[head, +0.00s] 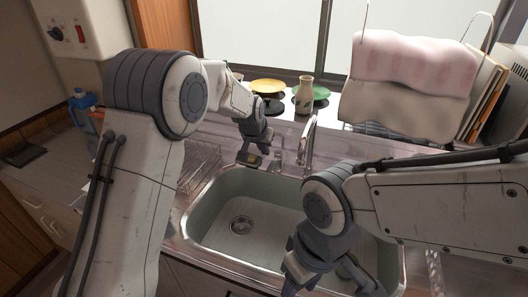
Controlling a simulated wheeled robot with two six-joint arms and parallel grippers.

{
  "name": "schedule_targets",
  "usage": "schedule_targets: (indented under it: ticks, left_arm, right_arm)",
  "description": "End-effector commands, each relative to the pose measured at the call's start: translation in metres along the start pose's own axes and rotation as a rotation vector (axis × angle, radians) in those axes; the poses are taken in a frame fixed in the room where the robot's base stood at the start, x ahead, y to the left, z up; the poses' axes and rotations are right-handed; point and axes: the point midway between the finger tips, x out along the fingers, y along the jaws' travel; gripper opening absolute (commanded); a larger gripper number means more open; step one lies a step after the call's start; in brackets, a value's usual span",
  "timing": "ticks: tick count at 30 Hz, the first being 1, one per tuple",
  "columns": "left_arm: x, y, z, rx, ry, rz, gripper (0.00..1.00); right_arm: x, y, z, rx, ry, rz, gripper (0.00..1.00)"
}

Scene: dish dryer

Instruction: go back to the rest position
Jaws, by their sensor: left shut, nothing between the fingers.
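My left gripper (249,160) is in the head view, just beyond the back left rim of the sink (214,236), left of the tap (310,145). It is shut and holds nothing. My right gripper (326,283) hangs low over the front right part of the sink. My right arm hides part of the sink and counter.
A wire dish rack (200,165) stands left of the sink, partly behind my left arm. A yellow plate (268,86), a green plate (321,92) and a beige vase (304,96) stand behind the tap. A cloth-covered rack (405,100) is at the back right. The sink looks empty.

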Motion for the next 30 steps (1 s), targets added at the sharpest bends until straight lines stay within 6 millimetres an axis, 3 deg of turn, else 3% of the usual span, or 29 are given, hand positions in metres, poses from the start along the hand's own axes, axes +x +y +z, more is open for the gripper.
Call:
schedule_targets:
  ticks: [4, 8, 12, 16, 21, 24, 27, 30]
  left_arm:
    - [-0.015, 0.008, 0.007, 0.008, -0.01, 0.008, 0.0]
    - [-0.052, 0.041, 0.036, 0.042, -0.068, 0.042, 0.0]
    - [-0.113, 0.087, 0.105, 0.108, -0.179, 0.095, 0.0]
    - [-0.166, 0.113, 0.185, 0.175, -0.293, 0.134, 0.0]
    - [-0.215, 0.118, 0.277, 0.249, -0.415, 0.159, 0.0]
    - [-0.23, 0.115, 0.312, 0.279, -0.461, 0.165, 0.0]
    - [-0.237, 0.112, 0.331, 0.293, -0.487, 0.166, 0.0]
    - [-0.238, 0.112, 0.335, 0.297, -0.493, 0.167, 0.0]
  right_arm:
    - [0.002, 0.0, 0.0, 0.0, 0.0, 0.0, 0.53]
    - [0.001, 0.0, 0.0, 0.0, 0.0, 0.0, 0.53]
    - [0.001, 0.0, 0.0, 0.0, 0.0, 0.0, 0.53]
    - [0.001, 0.0, 0.0, 0.0, 0.0, 0.0, 0.53]
    - [0.002, 0.0, 0.0, 0.0, 0.0, 0.0, 0.53]
    - [0.001, 0.0, 0.0, 0.0, 0.0, 0.0, 0.53]
    - [0.001, 0.0, 0.0, 0.0, 0.0, 0.0, 0.53]
    - [0.001, 0.0, 0.0, 0.0, 0.0, 0.0, 0.53]
